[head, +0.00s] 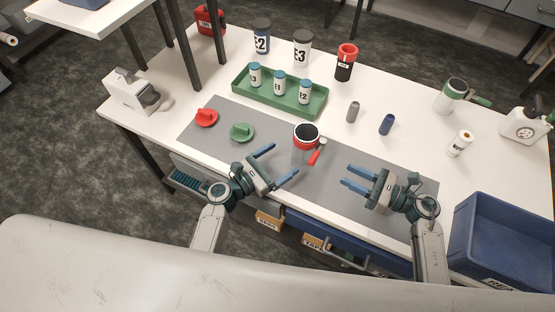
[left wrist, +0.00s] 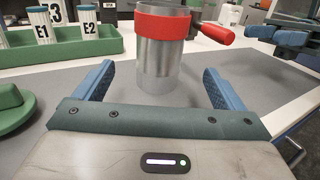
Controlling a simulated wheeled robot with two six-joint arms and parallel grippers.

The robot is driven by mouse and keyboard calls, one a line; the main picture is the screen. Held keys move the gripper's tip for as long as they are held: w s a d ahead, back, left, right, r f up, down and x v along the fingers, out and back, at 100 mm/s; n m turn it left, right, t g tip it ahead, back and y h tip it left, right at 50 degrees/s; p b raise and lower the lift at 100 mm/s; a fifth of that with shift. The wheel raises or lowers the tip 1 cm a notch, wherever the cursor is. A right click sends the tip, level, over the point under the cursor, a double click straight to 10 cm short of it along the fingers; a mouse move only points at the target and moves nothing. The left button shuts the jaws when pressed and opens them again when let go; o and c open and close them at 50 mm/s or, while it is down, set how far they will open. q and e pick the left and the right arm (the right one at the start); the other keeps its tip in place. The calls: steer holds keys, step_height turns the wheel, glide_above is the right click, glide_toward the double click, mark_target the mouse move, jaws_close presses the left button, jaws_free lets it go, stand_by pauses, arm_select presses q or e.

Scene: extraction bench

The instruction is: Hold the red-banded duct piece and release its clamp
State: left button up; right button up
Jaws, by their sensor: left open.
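The red-banded duct piece (head: 301,155) stands upright on the grey mat, a silver cylinder with a dark open top. In the left wrist view the duct piece (left wrist: 160,65) is straight ahead, beyond and between my fingertips. Its red clamp band (left wrist: 165,24) circles the upper part, and a red lever (left wrist: 217,33) sticks out to the right; the lever (head: 315,157) also shows in the head view. My left gripper (head: 284,162) is open and empty, just in front of the duct piece. My right gripper (head: 346,175) is open and empty, to its right, fingers pointing left.
A green tray (head: 249,98) with small labelled bottles lies behind the mat (head: 208,131). A red lid (head: 206,118) and a green lid (head: 241,131) lie left. Grey (head: 353,111) and blue (head: 387,124) cylinders stand behind right. A blue crate (head: 490,225) is far right.

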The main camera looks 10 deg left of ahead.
mark_target(306, 143)
arm_select(q)
steer(key=x, duration=1)
steer(key=shift+w+d+f, duration=0.1)
steer(key=shift+w+d, duration=0.1)
steer(key=shift+w, duration=0.05)
steer(key=shift+c, duration=0.2)
steer(key=c, duration=1.2)
